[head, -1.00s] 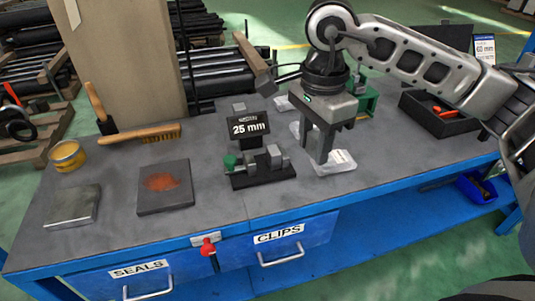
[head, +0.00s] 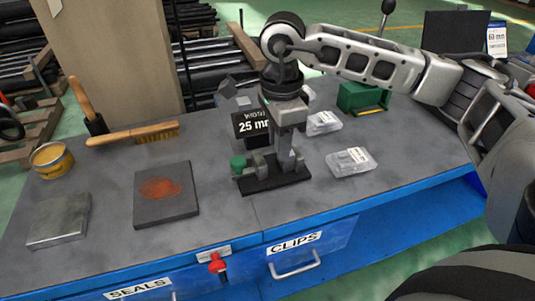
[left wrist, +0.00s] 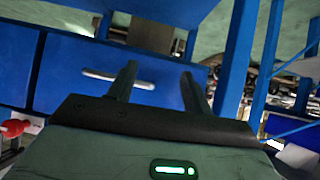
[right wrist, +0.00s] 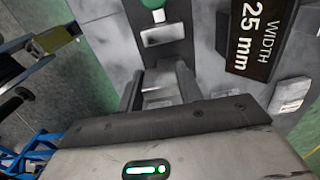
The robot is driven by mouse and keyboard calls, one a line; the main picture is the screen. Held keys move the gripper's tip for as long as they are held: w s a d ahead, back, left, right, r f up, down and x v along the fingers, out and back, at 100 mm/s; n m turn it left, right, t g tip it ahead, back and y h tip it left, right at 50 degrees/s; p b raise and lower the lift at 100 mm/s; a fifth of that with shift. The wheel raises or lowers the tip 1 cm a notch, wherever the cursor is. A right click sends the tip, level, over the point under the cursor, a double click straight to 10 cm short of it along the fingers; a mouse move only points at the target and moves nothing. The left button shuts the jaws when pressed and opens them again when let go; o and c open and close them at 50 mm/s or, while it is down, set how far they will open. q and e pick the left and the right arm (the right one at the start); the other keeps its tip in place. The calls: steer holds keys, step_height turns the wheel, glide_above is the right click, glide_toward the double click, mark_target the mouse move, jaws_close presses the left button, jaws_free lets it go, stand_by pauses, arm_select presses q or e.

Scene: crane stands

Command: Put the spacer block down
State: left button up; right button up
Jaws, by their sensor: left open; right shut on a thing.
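My right gripper (head: 284,152) points down over a dark fixture (head: 268,184) with a green knob (head: 238,164) on its left. It is shut on a light grey block, seemingly the spacer block (right wrist: 160,94), which shows between the fingers in the right wrist view. The fingers hide much of the block, and I cannot tell whether it touches the fixture. A black sign (head: 251,124) reading "WIDTH 25 mm" stands just behind. My left gripper (left wrist: 160,78) is open and empty, in front of the blue drawers in the left wrist view.
Clear bags (head: 351,162) lie right of the fixture. A dark plate with a rust-coloured patch (head: 165,195), a metal plate (head: 58,221), a brush (head: 131,134) and a yellow tin (head: 51,160) lie left. A green stand (head: 363,97) is at back right. The front right bench top is clear.

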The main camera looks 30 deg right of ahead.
mark_target(274, 169)
steer(key=f+b, duration=0.1)
steer(key=w+f, duration=0.1)
steer(key=f, duration=0.1)
steer(key=f+b, duration=0.1)
steer(key=f, duration=0.1)
steer(key=shift+w+a+b, duration=0.15)
steer(key=shift+w+b, duration=0.1)
steer(key=shift+b, duration=0.05)
jaws_close()
steer(key=shift+s+r, duration=0.1)
steer(key=shift+r, duration=0.05)
steer(key=shift+f+b, duration=0.3)
steer(key=shift+f, duration=0.15)
arm_select(q)
steer(key=shift+w+d+f, duration=0.25)
steer(key=shift+w+f, duration=0.2)
steer(key=shift+f, duration=0.35)
arm_select(e)
steer(key=shift+f, duration=0.1)
arm_select(q)
steer(key=shift+r, duration=0.1)
arm_select(e)
steer(key=shift+f, duration=0.1)
